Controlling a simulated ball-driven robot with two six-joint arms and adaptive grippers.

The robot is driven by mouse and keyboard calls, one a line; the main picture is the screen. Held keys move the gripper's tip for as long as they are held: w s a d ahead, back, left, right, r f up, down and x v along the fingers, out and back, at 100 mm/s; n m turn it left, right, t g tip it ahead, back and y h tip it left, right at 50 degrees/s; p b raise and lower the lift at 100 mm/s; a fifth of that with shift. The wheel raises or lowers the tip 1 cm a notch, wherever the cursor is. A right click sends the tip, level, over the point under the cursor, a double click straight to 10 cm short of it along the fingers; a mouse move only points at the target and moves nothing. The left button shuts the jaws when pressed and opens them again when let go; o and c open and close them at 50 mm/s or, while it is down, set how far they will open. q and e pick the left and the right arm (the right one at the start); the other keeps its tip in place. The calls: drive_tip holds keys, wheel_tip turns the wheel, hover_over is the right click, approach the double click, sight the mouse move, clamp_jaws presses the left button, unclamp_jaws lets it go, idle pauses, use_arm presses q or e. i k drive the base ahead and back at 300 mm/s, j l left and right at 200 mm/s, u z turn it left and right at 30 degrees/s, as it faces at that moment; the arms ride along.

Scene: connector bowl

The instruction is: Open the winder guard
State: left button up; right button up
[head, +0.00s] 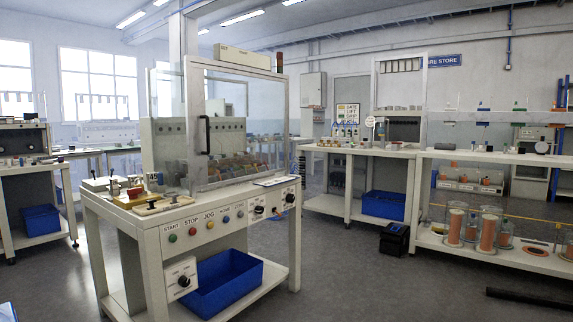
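The winder guard (237,122) is a clear panel in a pale frame on the white winder bench (205,213) left of the middle. It stands upright across the front of the machine and looks closed. A black vertical handle (204,135) is on its left side. Behind the clear panel are a grey machine housing and a row of coloured spools (240,165), seen through it. Neither of my grippers is in view.
The bench front has START, STOP and JOG buttons (188,234) and knobs. Small parts (128,190) lie on its left end. A blue bin (226,285) is on its lower shelf. Grey floor (345,265) is open to the right, with a black box (394,240) on it.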

sight(201, 127)
drive_tip(key=i+u, duration=0.35)
drive_tip(key=i, duration=0.75)
